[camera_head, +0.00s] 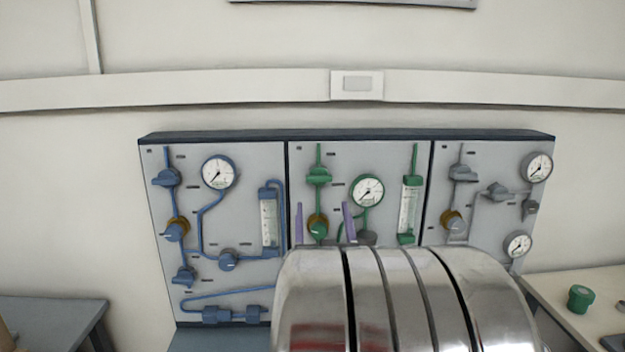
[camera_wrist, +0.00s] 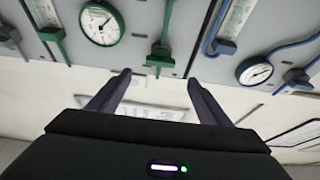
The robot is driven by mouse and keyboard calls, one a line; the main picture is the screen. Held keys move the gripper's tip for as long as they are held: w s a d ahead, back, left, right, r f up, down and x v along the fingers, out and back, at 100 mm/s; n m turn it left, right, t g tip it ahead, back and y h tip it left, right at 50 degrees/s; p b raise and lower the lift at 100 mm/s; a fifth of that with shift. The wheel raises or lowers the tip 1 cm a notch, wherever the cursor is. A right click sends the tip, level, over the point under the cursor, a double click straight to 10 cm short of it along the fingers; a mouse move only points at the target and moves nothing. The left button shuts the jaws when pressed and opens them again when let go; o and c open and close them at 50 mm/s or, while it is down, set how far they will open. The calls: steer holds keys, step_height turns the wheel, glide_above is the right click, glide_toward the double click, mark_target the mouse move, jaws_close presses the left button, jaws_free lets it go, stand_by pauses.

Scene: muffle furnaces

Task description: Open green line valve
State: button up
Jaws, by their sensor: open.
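The green section is the middle of the wall panel. Its upper green valve (camera_head: 319,175) sits on a vertical green pipe, above a brown-and-green regulator knob (camera_head: 318,229). A round gauge (camera_head: 368,190) and a green-ended flowmeter (camera_head: 410,210) are to the right. My gripper (camera_head: 323,212) is open, its two purple fingers upright in front of the green section. The wrist view shows the panel upside down. There the upper green valve (camera_wrist: 160,58) appears between and just beyond my fingertips (camera_wrist: 157,78), with no visible contact.
Blue valves and a gauge (camera_head: 218,172) fill the left panel section; grey valves (camera_head: 463,174) fill the right. My metallic arm hides the panel's lower middle. A side table (camera_head: 575,300) at right holds a green cap (camera_head: 581,299).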

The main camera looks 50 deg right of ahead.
mark_target(319, 179)
steer(key=x, duration=1.2)
steer(key=shift+w+d, duration=0.15)
steer(key=c, duration=1)
steer(key=shift+c, duration=0.4)
